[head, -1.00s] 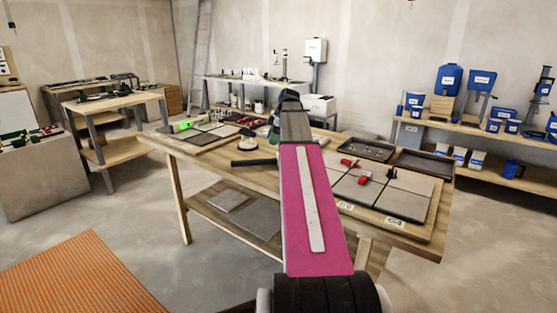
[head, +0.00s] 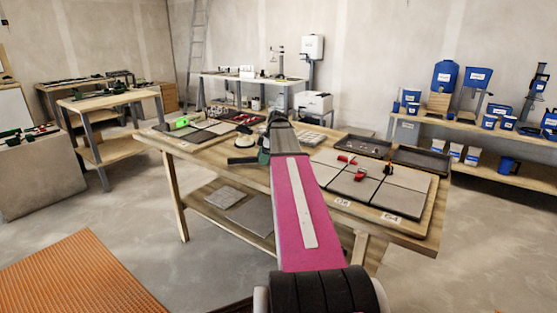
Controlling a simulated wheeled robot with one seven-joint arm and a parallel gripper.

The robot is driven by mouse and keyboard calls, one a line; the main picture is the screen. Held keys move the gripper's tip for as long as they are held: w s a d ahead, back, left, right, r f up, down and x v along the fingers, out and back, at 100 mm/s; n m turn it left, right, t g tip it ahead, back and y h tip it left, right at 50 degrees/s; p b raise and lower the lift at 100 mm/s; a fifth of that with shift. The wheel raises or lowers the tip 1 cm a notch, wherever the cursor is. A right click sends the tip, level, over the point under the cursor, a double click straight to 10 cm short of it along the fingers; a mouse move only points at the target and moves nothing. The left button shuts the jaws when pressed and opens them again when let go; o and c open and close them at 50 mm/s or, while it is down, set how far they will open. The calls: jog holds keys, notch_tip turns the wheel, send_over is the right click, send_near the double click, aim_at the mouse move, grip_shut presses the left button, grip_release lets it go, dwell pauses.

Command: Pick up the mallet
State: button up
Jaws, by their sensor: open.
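A dark bar-like thing (head: 240,160), which looks like the mallet, lies on the worktable (head: 190,150) left of my arm. Its right end is covered by my arm. A pale round-topped thing on a dark base (head: 244,138) stands just behind it. My gripper (head: 263,153) shows only in part, as a dark and green shape beside the arm's far end, close to the dark bar's right end. It is open; its fingertips and any contact with the bar cannot be made out.
Grey tiles on a board (head: 385,195) with red clips lie right of my arm. Two dark trays (head: 420,160) sit behind them. An orange mat (head: 75,280) is on the floor.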

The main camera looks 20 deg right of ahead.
grip_shut()
